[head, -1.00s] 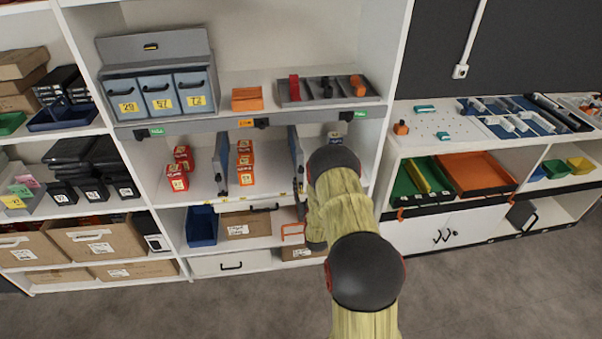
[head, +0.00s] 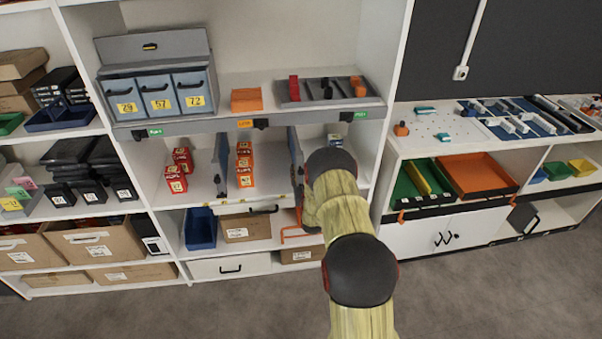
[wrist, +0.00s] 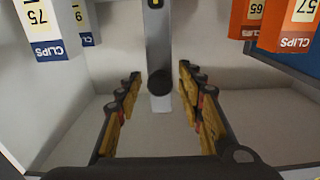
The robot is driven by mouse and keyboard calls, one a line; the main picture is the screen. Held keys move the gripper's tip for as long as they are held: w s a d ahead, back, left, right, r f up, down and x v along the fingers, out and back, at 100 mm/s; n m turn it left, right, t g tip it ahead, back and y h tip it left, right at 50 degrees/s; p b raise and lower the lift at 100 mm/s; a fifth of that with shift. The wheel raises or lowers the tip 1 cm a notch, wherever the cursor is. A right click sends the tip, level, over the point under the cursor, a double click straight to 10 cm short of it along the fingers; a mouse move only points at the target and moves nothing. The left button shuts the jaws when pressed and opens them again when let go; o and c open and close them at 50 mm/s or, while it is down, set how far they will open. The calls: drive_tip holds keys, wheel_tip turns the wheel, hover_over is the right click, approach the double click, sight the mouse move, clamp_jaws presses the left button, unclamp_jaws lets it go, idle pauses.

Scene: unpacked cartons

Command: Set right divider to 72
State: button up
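In the head view, the right divider (head: 294,157) is a grey-blue upright panel on the middle shelf, right of the orange boxes (head: 244,165). The left divider (head: 220,165) stands on their other side. I see no clear contact. Labels appear upside down there. Scale marks on the shelf edge are too small to read.
Blue-and-white clip boxes (wrist: 40,30) stand left of the strip in the wrist view; orange boxes (wrist: 290,22) stand right. Red boxes (head: 178,170) stand left of the left divider. A grey rail (head: 220,124) crosses above. Bins marked 29, 57 and 72 (head: 193,93) sit higher.

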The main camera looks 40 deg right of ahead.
drive_tip(key=shift+c, duration=1)
drive_tip(key=c, duration=0.7)
drive_tip(key=shift+r, duration=0.1)
clamp_jaws()
